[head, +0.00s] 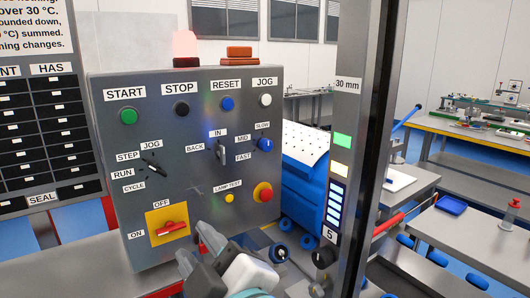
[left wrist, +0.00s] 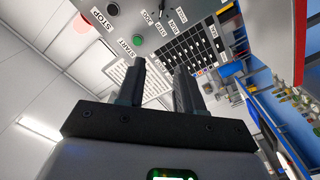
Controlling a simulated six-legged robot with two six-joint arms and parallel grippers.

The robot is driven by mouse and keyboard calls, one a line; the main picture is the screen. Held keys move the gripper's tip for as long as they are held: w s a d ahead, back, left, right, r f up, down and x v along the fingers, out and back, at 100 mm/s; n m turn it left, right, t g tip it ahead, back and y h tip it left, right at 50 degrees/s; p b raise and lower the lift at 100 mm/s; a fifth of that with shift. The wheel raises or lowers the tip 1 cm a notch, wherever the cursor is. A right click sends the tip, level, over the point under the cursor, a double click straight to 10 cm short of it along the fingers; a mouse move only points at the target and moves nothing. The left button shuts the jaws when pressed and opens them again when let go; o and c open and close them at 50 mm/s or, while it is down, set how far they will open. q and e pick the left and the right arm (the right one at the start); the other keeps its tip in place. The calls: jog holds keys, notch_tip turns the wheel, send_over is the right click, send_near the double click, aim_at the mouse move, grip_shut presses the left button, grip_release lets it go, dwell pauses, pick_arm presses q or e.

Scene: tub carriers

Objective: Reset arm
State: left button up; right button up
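A grey control panel (head: 190,190) fills the middle of the head view. Along its top are a green START button (head: 128,116), a black STOP button (head: 181,107), a blue RESET button (head: 227,103) and a white JOG button (head: 265,100). Below are several selector knobs, a yellow lamp-test button (head: 229,198), and a red emergency button (head: 263,192). A red rotary switch (head: 171,228) sits on a yellow plate. My left gripper (head: 194,244) is low in front of the panel. The left wrist view shows its two fingers (left wrist: 160,66) apart with nothing between them. My right gripper is not in view.
A red lamp (head: 186,46) glows on top of the panel, beside orange blocks (head: 239,53). A dark post (head: 358,150) with coloured labels stands to the right. A blue machine (head: 302,185) is behind it. A slotted card board (head: 45,125) is at left.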

pick_arm(q)
jog(key=w+a+f+m+g+y, duration=0.1)
jog(key=w+a+f+g+y, duration=0.1)
jog(key=w+a+f, duration=0.5)
jog(key=w+a+f+g+y, duration=0.2)
jog(key=a+f, duration=0.3)
jog(key=f, duration=0.4)
jog(key=w+a+f+m+h, duration=0.2)
jog(key=a+f+m, duration=0.1)
jog(key=f, duration=0.6)
jog(key=w+a+f+m+h, duration=0.2)
jog(key=a+f+m, duration=0.1)
jog(key=f, duration=0.6)
jog(key=s+d+f+m+g+h, duration=0.2)
jog(key=s+f+h, duration=0.3)
jog(key=f, duration=0.6)
jog(key=s+d+f+m+g+h, duration=0.25)
jog(key=s+f, duration=0.45)
jog(key=f, duration=0.4)
jog(key=s+d+f+m+g+h, duration=0.2)
jog(key=s+d+g+h, duration=0.4)
jog(key=s+d, duration=0.4)
jog(key=s, duration=0.3)
jog(key=shift+s+f, duration=0.25)
jog(key=shift+f, duration=0.1)
